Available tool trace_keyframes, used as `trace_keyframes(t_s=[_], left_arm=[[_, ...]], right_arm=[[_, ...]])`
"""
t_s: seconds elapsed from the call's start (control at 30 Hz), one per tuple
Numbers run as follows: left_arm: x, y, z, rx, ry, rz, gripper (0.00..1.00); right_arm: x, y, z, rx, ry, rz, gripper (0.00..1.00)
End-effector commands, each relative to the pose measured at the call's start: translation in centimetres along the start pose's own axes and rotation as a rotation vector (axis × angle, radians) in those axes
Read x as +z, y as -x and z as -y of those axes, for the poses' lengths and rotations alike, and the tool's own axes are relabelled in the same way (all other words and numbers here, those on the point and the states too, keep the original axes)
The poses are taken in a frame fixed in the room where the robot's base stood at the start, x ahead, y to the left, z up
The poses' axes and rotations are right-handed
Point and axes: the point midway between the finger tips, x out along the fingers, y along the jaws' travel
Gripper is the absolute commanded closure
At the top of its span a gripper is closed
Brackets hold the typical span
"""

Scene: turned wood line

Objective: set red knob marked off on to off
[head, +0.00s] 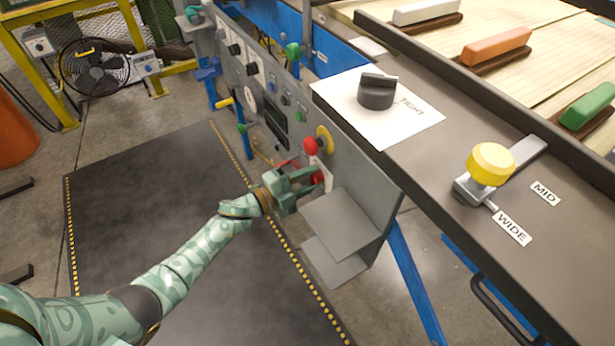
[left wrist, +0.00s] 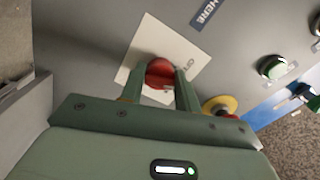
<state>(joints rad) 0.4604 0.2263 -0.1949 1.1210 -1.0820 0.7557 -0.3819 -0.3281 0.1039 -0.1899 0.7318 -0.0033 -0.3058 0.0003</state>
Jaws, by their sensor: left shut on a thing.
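The red knob (left wrist: 158,72) sits on a cream card on the grey panel. In the left wrist view, my left gripper (left wrist: 161,84) has one finger on each side of it and is shut on it. Lettering shows on the card to the right of the knob, too small to read surely. In the head view, the red knob (head: 318,178) is low on the panel's front, partly hidden by my left gripper (head: 311,182). The knob's pointing direction cannot be told. My right gripper is not in view.
A red button (head: 310,146) with a yellow ring (head: 325,138) is just above the knob. A grey bracket (head: 343,222) juts out below right. A black knob (head: 376,92) stands on a white card marked TIGHT. The dark floor mat (head: 150,200) is clear.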

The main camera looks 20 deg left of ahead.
Motion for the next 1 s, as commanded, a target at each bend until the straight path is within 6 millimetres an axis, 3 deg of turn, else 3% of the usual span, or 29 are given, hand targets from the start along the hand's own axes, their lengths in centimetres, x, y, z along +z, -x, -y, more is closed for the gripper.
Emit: trace_keyframes(t_s=[0.5,1.0], left_arm=[[0.1,0.1,-0.2,0.004,0.379,0.003,0.91],[0.1,0.1,-0.3,0.004,0.479,0.003,0.91]], right_arm=[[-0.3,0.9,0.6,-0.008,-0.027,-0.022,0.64],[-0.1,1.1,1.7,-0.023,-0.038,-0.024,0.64]])
